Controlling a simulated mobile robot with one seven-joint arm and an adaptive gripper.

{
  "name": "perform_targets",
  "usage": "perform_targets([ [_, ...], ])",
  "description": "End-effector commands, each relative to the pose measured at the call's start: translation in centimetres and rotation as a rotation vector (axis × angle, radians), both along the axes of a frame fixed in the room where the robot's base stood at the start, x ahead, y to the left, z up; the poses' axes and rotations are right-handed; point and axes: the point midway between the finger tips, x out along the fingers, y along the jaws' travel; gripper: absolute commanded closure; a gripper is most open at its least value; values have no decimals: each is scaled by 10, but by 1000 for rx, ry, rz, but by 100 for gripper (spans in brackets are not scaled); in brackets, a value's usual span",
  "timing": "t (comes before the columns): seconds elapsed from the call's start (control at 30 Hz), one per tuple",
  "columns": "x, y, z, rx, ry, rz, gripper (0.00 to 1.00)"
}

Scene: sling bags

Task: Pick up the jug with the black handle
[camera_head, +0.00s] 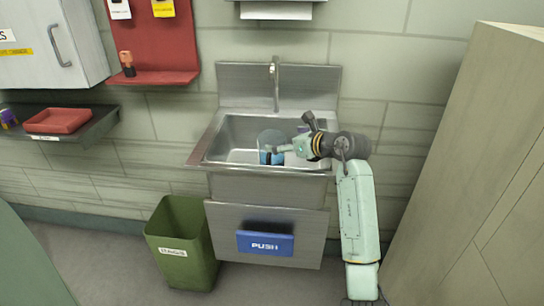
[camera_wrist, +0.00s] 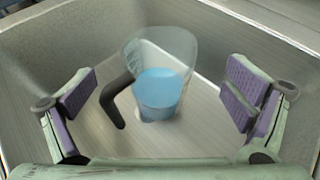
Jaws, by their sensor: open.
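The jug (camera_wrist: 160,85) is clear, with blue in its lower part and a black handle (camera_wrist: 117,99) on its left side in the wrist view. It stands inside the metal sink basin. In the head view the jug (camera_head: 268,142) is partly hidden behind my gripper (camera_head: 281,149). In the wrist view my gripper (camera_wrist: 162,105) is open, with one purple-padded finger on each side of the jug. The jug and its handle lie between the fingers, with clear gaps to both pads. I cannot tell the exact depth between fingertips and jug.
The steel sink (camera_head: 197,158) has walls around the jug and a tap (camera_head: 275,85) behind it. A green bin (camera_head: 183,245) stands below left. A tall cabinet (camera_head: 480,180) stands at the right. A shelf with a red tray (camera_head: 58,121) is at the left.

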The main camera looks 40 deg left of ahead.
Motion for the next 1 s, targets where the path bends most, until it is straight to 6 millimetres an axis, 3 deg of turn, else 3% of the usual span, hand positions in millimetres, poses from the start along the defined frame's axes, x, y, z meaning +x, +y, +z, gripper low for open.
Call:
perform_targets([
  [0.5,9,53,-19,2,0,0,4],
  [0.77,9,54,-21,3,-2,-1,4],
  [1.0,9,54,-21,2,-2,-1,19],
])
